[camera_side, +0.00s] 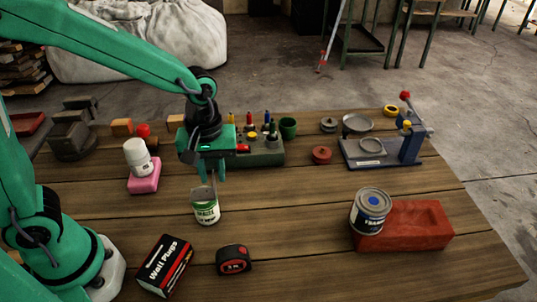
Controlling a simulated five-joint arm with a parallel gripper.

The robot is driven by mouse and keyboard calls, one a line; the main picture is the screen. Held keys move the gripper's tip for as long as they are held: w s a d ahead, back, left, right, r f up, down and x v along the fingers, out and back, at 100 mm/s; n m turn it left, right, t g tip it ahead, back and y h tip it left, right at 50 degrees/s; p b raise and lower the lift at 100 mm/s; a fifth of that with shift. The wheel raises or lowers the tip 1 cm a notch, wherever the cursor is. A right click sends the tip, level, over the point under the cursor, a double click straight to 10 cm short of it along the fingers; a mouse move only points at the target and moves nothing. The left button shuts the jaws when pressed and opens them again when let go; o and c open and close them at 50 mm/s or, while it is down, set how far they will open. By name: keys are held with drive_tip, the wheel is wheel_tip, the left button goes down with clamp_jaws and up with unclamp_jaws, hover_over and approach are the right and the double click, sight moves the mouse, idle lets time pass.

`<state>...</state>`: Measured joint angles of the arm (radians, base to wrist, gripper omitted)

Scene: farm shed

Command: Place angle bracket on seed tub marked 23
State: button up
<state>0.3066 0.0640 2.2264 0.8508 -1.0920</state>
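My gripper (213,172) points down above an open tin (206,211) with a green and white label, near the table's middle. A thin grey piece (214,184) shows between the fingertips and the tin's rim. I cannot tell whether it is the angle bracket, or whether the fingers hold it. The finger gap is too small to judge. I can read no number 23 on any container. Small round lidded tubs, one red (322,155) and one grey (328,125), stand at the back right; their markings are too small to read.
A wall plugs box (165,264) and tape measure (233,260) lie in front. A white bottle (138,157) stands on a pink block (145,181). A tool rack (262,156) is behind my gripper. A paint tin (370,212) and red brick (420,226) are right.

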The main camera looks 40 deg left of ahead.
sight(211, 193)
wheel_tip(211, 193, up, 8)
drive_tip(key=shift+r, duration=0.25)
drive_tip(key=shift+s, duration=0.1)
idle(0.6)
drive_tip(key=s+a+r+m+t, duration=0.4)
drive_tip(key=s+a+m+t, duration=0.1)
drive_tip(key=s+a+m, duration=0.3)
drive_tip(key=shift+s+a+m+t, duration=0.3)
drive_tip(key=shift+a+m, duration=0.2)
drive_tip(key=shift+a, duration=0.4)
